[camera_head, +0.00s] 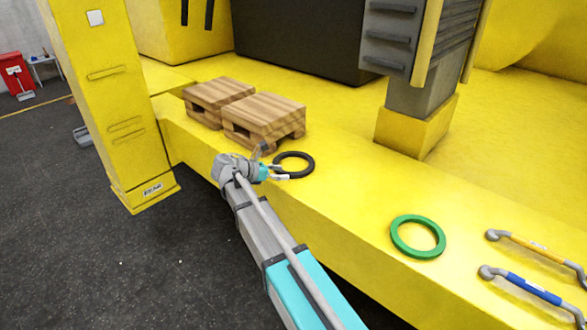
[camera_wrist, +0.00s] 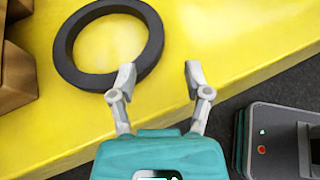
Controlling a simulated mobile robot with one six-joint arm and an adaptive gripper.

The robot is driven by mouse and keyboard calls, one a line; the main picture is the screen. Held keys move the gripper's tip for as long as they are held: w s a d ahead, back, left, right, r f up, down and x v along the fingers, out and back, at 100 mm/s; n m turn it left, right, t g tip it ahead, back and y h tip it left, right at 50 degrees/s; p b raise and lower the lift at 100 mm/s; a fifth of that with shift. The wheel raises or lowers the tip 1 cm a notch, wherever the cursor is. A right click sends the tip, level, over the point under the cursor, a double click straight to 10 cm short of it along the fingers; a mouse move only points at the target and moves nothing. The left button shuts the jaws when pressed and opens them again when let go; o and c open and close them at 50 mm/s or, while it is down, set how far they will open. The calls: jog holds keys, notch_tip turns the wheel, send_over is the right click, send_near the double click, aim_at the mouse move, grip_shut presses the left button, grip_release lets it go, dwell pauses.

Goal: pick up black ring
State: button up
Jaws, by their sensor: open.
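The black ring (camera_head: 295,154) lies flat on the yellow beam, just in front of the wooden pallets. In the wrist view the black ring (camera_wrist: 63,45) fills the upper left. My gripper (camera_head: 277,172) is at the near left side of the ring. In the wrist view my gripper (camera_wrist: 159,75) is open, with nothing held. Its left finger overlaps the ring's lower right band in the picture, and its right finger is to the right of the ring. I cannot tell whether a finger touches the ring.
Two wooden pallets (camera_head: 265,114) stand behind the ring. A green ring (camera_head: 398,239) lies farther right on the yellow beam (camera_head: 345,215), with an orange handle (camera_head: 535,246) and a blue handle (camera_head: 533,288) beyond it. A yellow post (camera_head: 117,120) rises at left.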

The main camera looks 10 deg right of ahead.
aim_at(299, 173)
jog(key=shift+x, duration=0.8)
jog(key=b+x, duration=0.2)
jog(key=x, duration=0.2)
jog(key=shift+w+f, duration=0.1)
jog(key=shift+w, duration=0.1)
jog(key=shift+w+d+f, duration=0.1)
jog(key=shift+d, duration=0.45)
grip_shut()
